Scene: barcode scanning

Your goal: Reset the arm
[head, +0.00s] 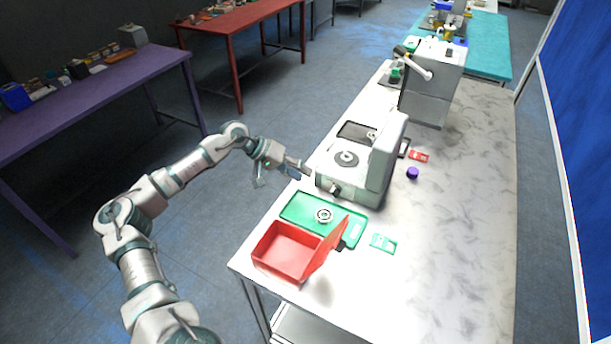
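My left arm reaches in from the left. Its gripper (278,178) is in the air beside the white table's (470,240) left edge, near the white machine with a round plate (383,160). Its two fingers are spread apart, with nothing visible between them. A small dark blue-grey piece (293,173) shows by the finger nearer the table; I cannot tell what it is. My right gripper is not in view.
A red box with a raised lid (283,252), a green tray (300,212) with a round part, a green card (383,243), a red card (419,156) and a purple item (412,173) are on the white table. A coffee-type machine (432,85) stands farther back. Purple (90,95) and red (235,18) tables stand left.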

